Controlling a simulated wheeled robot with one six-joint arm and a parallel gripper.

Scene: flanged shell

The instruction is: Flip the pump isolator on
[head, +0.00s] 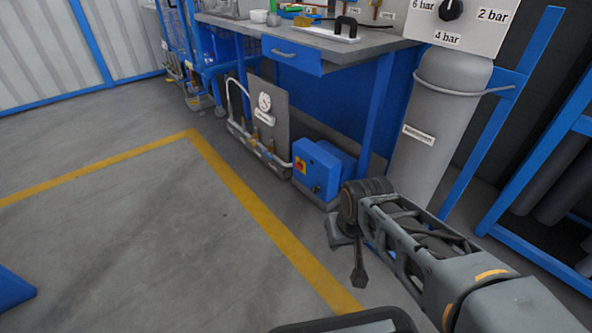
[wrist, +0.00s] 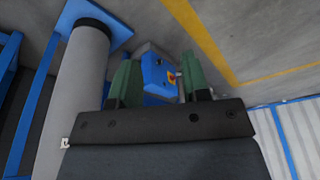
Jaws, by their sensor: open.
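The pump isolator (head: 300,165) is a small red switch on a yellow plate, on the front of a blue box (head: 318,172) standing low by the workbench. In the wrist view the isolator (wrist: 171,77) shows small between the fingers, nearer the right one, with the blue box (wrist: 155,72) behind. Its handle position is too small to tell. My gripper (wrist: 159,62) has its two green fingers apart, with nothing held between them. In the head view my gripper (head: 347,250) points down, right of and nearer than the box, apart from it.
A grey cylinder (head: 436,125) with a pressure dial panel (head: 455,22) above stands right of the box. A gauge panel (head: 266,112) with pipes stands left of it. The workbench (head: 300,40) overhangs behind.

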